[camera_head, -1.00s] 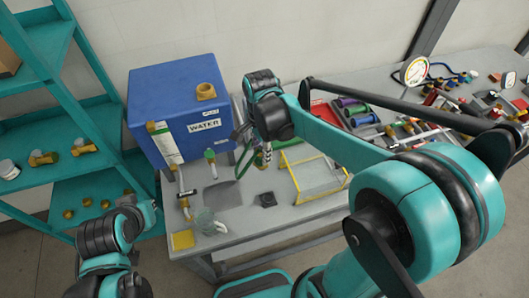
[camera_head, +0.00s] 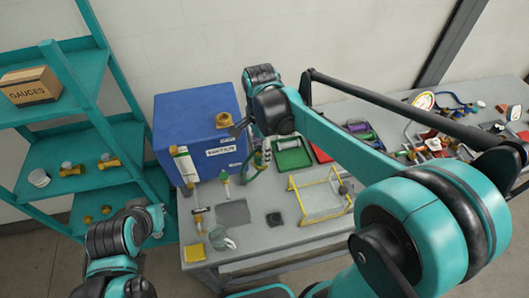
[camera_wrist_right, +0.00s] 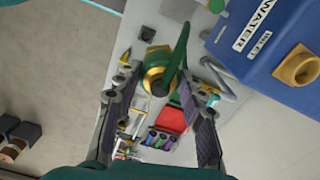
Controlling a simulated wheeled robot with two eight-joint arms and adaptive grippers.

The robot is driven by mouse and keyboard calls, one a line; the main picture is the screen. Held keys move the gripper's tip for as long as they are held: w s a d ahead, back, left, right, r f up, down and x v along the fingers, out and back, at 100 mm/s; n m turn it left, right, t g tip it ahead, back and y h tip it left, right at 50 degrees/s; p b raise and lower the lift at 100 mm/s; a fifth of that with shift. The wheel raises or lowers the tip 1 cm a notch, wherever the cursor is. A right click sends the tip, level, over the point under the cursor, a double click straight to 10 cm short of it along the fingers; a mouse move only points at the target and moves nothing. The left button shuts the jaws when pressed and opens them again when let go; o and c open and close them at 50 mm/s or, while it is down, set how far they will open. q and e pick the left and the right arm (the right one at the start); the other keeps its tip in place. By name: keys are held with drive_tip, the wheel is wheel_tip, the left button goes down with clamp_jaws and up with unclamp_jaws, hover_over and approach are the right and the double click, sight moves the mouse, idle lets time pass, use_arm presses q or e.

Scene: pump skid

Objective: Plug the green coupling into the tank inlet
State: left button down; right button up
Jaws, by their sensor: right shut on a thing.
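In the wrist view the inlet (camera_wrist_right: 297,66) is at the right edge, beside a label. My right gripper (camera_wrist_right: 160,78) is shut on the green coupling (camera_wrist_right: 160,70), a brass body with a green ring, and a green hose runs up from it. In the head view the right gripper (camera_head: 240,128) is just right of the inlet, and the coupling is mostly hidden by the wrist. The coupling and inlet are apart. My left arm shows at lower left; its gripper is not discernible.
A teal shelf (camera_head: 70,145) with a gauges box (camera_head: 30,86) and brass fittings stands left. A yellow frame (camera_head: 318,196), green tray (camera_head: 292,155), and a valve with a green cap (camera_head: 225,180) are on the bench. A clutter of fittings and a gauge (camera_head: 424,101) lies right.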

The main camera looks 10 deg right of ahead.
wheel_tip(320, 180, up, 10)
drive_tip(key=w+a+p, duration=0.2)
drive_tip(key=p, duration=0.5)
drive_tip(key=w+a+p, duration=0.1)
drive_tip(key=w+a, duration=0.2)
drive_tip(key=w, duration=0.6)
drive_tip(key=w+a+p, duration=0.1)
drive_tip(key=w+a, duration=0.2)
drive_tip(key=w, duration=0.7)
drive_tip(key=shift+a+r+p, duration=0.15)
drive_tip(key=shift+a+p, duration=0.1)
drive_tip(key=shift+p, duration=0.05)
drive_tip(key=shift+w, duration=0.1)
